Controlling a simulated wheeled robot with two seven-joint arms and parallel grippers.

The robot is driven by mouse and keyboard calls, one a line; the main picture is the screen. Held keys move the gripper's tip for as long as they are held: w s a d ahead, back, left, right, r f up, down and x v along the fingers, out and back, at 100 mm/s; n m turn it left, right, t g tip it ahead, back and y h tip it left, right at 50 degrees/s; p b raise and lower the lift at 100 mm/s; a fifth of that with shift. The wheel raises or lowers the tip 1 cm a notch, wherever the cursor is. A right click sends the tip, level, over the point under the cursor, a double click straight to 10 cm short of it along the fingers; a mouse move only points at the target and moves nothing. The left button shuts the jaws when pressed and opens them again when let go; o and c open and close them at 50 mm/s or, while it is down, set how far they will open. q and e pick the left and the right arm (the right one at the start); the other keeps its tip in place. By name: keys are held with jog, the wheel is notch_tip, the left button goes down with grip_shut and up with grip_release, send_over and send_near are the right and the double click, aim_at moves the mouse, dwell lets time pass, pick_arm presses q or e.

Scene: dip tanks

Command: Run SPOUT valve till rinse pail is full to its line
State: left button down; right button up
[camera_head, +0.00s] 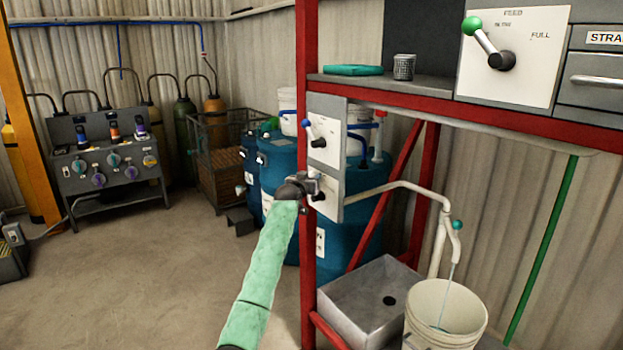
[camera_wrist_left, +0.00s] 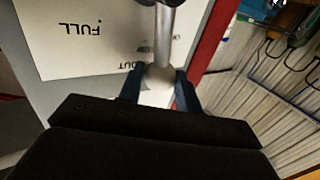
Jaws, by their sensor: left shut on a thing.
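My left gripper (camera_head: 312,186) is at the lower valve panel (camera_head: 331,209) on the red post. In the left wrist view its fingers (camera_wrist_left: 160,90) are shut on the pale knob (camera_wrist_left: 157,84) of a grey lever (camera_wrist_left: 165,35). The panel there (camera_wrist_left: 110,55) shows "FULL" and letters ending in "OUT", upside down. A white pipe ends in a spout (camera_head: 454,247) with a thin stream of water falling into the white rinse pail (camera_head: 445,305). Some bluish water shows inside the pail; its fill line cannot be made out. My right gripper is not in view.
A grey sink (camera_head: 368,298) stands left of the pail. Above the gripper is another panel (camera_head: 326,146) with a blue-knobbed lever. A FEED panel (camera_head: 513,50) with a green-knobbed lever sits at upper right. Blue barrels (camera_head: 352,225) stand behind; open floor lies left.

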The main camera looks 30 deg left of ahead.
pick_arm(q)
jog(key=a+n+g+p, duration=0.1)
jog(key=w+a+f+n+g+h+p, duration=0.1)
jog(key=n, duration=0.1)
jog(key=a+n+g+h+p, duration=0.1)
jog(key=a, duration=0.1)
jog(key=shift+w+a+f+n, duration=0.1)
jog(key=shift+w+f+n, duration=0.25)
jog(key=shift+f+n, duration=0.05)
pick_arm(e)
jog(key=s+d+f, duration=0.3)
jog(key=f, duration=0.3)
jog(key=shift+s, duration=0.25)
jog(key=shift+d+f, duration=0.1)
pick_arm(q)
jog(key=c, duration=1.3)
grip_release()
jog(key=shift+o, duration=0.2)
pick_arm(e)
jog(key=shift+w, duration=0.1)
pick_arm(q)
jog(key=shift+f, duration=0.1)
